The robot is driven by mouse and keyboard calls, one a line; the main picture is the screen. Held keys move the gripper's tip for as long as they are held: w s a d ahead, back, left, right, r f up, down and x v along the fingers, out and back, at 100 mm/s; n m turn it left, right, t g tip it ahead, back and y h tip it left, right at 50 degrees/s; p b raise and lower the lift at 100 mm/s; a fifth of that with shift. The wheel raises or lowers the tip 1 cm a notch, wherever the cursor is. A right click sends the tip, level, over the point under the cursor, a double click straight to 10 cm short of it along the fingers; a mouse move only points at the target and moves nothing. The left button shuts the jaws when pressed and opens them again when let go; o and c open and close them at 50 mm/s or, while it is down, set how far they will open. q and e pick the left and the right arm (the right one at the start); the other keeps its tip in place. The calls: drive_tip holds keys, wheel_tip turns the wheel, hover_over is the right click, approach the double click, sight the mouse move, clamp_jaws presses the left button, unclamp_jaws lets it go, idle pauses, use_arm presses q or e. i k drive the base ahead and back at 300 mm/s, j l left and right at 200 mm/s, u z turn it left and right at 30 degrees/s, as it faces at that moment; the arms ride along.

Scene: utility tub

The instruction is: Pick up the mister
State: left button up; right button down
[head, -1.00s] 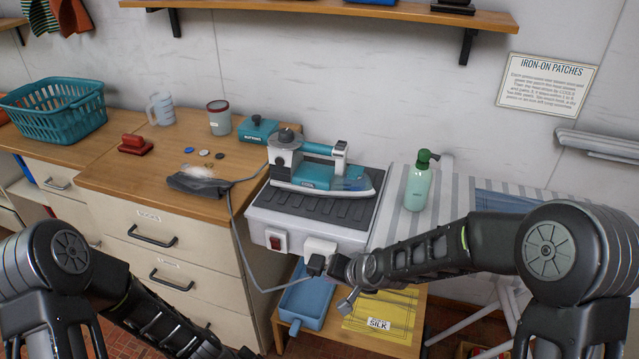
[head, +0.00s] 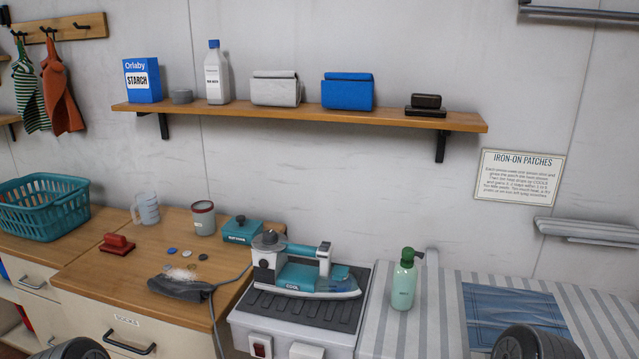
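The mister (head: 404,280) is a translucent green bottle with a darker green spray head. It stands upright on the left end of the striped ironing board, just right of the iron. Nothing touches it and nothing hides it. Neither of my grippers shows in the head view; only dark rounded parts of my arms show at the bottom edge.
A teal iron (head: 303,270) rests on its ridged station (head: 317,311) close left of the mister. Folded denim (head: 515,317) lies on the board (head: 431,320) to the right. A wooden shelf (head: 300,117) with several items runs above. Board space right of the mister is clear.

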sight(405, 274)
drive_tip(key=i+j, duration=0.2)
drive_tip(key=j, duration=0.25)
drive_tip(key=i+j+z, duration=0.2)
drive_tip(key=j, duration=0.15)
drive_tip(key=k+z, duration=0.1)
drive_tip(key=z, duration=1.55)
